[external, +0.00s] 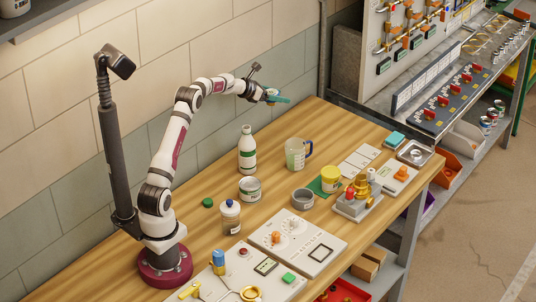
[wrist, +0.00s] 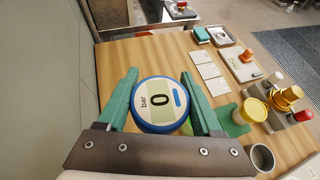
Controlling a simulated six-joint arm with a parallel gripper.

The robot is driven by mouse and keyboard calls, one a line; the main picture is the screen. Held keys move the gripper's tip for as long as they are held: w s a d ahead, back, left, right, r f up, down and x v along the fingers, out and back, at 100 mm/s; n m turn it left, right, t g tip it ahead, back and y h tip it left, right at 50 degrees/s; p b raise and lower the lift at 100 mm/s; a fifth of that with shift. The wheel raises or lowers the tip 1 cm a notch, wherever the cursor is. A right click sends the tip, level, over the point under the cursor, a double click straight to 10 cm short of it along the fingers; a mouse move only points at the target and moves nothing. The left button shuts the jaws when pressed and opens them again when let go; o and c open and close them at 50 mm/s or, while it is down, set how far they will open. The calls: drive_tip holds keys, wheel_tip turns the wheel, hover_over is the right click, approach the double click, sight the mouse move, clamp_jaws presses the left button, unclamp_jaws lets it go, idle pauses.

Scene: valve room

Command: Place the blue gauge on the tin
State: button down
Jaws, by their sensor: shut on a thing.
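My gripper (external: 276,98) is raised in the air above the back part of the bench. The gauge is small in the external view (external: 271,92). A white tin with a green band (external: 250,188) stands on the bench below, apart from the gauge. A grey open container (external: 303,198) stands to its right and also shows in the wrist view (wrist: 262,157). I cannot tell which of these is the tin meant.
A white-green bottle (external: 247,150), a mug with a blue handle (external: 297,154) and a blue-capped bottle (external: 230,217) stand near the tin. A yellow-lidded jar (external: 330,178) and a brass valve block (external: 358,198) are to the right. A wall runs behind the bench.

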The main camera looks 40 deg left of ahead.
drive_tip(key=s+d+m+g+h, duration=0.35)
drive_tip(key=s+d, duration=0.75)
drive_tip(key=s, duration=0.4)
drive_tip(key=s+d+m+g+h, duration=0.2)
drive_tip(key=s+d+m+h, duration=0.15)
drive_tip(key=s+d, duration=0.9)
hover_over(258, 184)
drive_tip(key=shift+m+t+y, duration=0.25)
drive_tip(key=shift+m+y, duration=0.05)
drive_tip(key=shift+y, duration=0.1)
drive_tip(key=f, duration=1.1)
drive_tip(key=shift+s+d, duration=0.1)
drive_tip(key=shift+d, duration=0.2)
drive_tip(key=shift+w+a+f, duration=0.1)
drive_tip(key=shift+a+f, duration=0.05)
drive_tip(key=shift+f, duration=0.95)
drive_tip(key=shift+w+a+f, duration=0.1)
drive_tip(key=shift+a+f, duration=0.05)
drive_tip(key=shift+f, duration=0.9)
drive_tip(key=shift+f, duration=0.1)
